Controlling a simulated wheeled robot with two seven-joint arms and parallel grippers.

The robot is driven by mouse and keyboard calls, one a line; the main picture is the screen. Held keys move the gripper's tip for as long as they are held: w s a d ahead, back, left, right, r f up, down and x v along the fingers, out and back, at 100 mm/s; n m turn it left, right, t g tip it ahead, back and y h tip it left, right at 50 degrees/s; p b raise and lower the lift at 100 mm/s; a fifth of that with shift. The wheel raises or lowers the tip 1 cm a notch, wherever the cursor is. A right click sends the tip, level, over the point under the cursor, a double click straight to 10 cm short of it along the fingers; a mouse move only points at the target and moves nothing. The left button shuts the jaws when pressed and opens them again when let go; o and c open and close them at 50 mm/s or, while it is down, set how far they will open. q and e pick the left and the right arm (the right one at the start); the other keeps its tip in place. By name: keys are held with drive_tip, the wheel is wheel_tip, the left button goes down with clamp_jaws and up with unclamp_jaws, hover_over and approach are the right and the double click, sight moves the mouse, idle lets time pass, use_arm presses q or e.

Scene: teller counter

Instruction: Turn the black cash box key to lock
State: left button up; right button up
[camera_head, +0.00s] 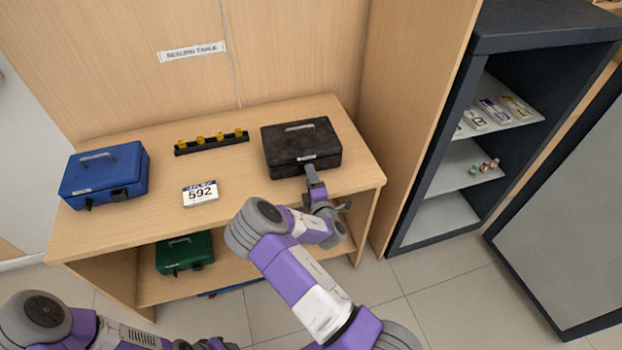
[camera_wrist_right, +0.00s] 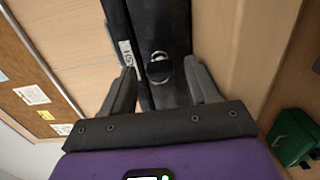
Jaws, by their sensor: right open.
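The black cash box (camera_head: 301,147) stands closed at the right end of the wooden table, its handle folded on the lid. My right gripper (camera_head: 318,188) is at the box's front face, hiding the lock in the head view. In the right wrist view the box front (camera_wrist_right: 152,25) has a round metal lock with the dark key (camera_wrist_right: 159,67) in it. The open fingers of the right gripper (camera_wrist_right: 162,84) lie on either side of the key, with gaps visible. My left gripper (camera_head: 208,344) is low at the bottom edge, mostly hidden.
A green box (camera_head: 185,253) sits on the lower shelf. An open dark cabinet (camera_head: 470,150) stands right.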

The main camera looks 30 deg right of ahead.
drive_tip(key=p+v, duration=0.1)
drive_tip(key=v, duration=0.6)
drive_tip(key=shift+s+a, duration=0.15)
drive_tip(key=shift+s, duration=0.1)
